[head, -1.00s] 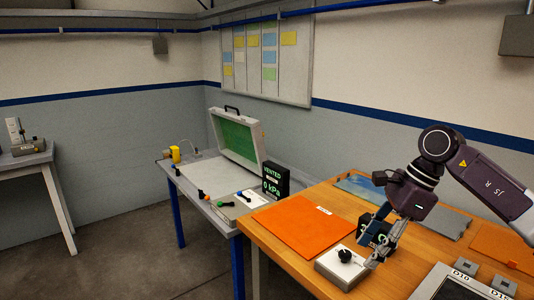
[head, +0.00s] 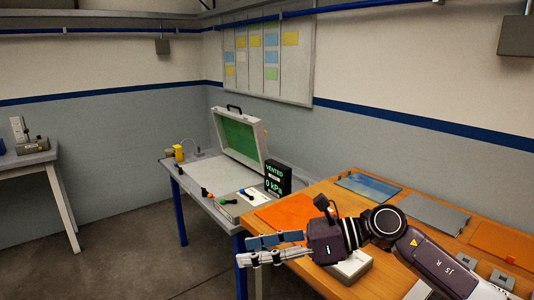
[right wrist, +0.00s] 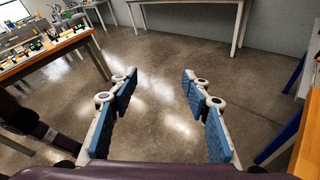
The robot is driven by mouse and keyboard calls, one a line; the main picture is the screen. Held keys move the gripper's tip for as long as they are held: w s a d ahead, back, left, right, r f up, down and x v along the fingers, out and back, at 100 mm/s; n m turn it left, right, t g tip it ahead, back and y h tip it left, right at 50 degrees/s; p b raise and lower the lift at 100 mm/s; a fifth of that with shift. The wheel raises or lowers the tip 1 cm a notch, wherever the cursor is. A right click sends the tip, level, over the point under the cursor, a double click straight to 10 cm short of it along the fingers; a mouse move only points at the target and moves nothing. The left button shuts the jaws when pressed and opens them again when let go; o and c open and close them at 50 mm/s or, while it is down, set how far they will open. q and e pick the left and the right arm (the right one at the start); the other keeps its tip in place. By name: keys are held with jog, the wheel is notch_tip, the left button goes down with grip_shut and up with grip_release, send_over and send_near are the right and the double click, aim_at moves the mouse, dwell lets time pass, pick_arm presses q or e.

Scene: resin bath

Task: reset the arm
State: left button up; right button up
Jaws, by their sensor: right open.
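My right arm, dark purple, reaches in from the lower right of the head view, low across the wooden table. Its right gripper (head: 246,250) points left, with its fingers out past the table's left edge. The gripper also shows in the right wrist view (right wrist: 158,82), where the two blue-padded fingers stand wide apart. Nothing is between them, only bare floor beyond.
The wooden table (head: 322,186) carries an orange mat (head: 272,213), partly hidden by my arm, and blue (head: 368,187) and grey (head: 433,214) sheets. Left of it, a pale table holds an open green-lined case (head: 238,136) and a display (head: 277,181). Open floor (head: 130,250) lies left.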

jog(key=a+r+m+t+y, duration=0.3)
jog(key=r+m+y, duration=0.1)
jog(key=m, duration=0.1)
jog(key=w+d+m+t+h, duration=0.45)
jog(key=d+m+t, duration=0.25)
jog(key=m+t, duration=0.85)
jog(key=s+d+f+m+g+h, duration=0.3)
jog(key=d+f+m+h, duration=0.4)
jog(key=f+m, duration=0.3)
jog(key=s+d+f+m+g+h, duration=0.2)
jog(key=s+d+f+m+h, duration=0.1)
jog(key=d+f+m+h, duration=0.6)
jog(key=s+d+f+m+g+y, duration=0.1)
jog(key=s+f+m+g, duration=0.4)
jog(key=s+f, duration=0.7)
jog(key=s+d+f+m+g+y, duration=0.15)
jog(key=s+f+m+g, duration=0.4)
jog(key=s, duration=0.95)
notch_tip(320, 180, down, 28)
jog(key=s+n+g, duration=0.2)
jog(key=s+d+f+g, duration=0.1)
jog(key=s+d+f, duration=0.2)
jog(key=s+f, duration=1.2)
jog(key=shift+s+d+f+h, duration=0.2)
jog(key=shift+s+h, duration=0.2)
jog(key=shift+s, duration=0.6)
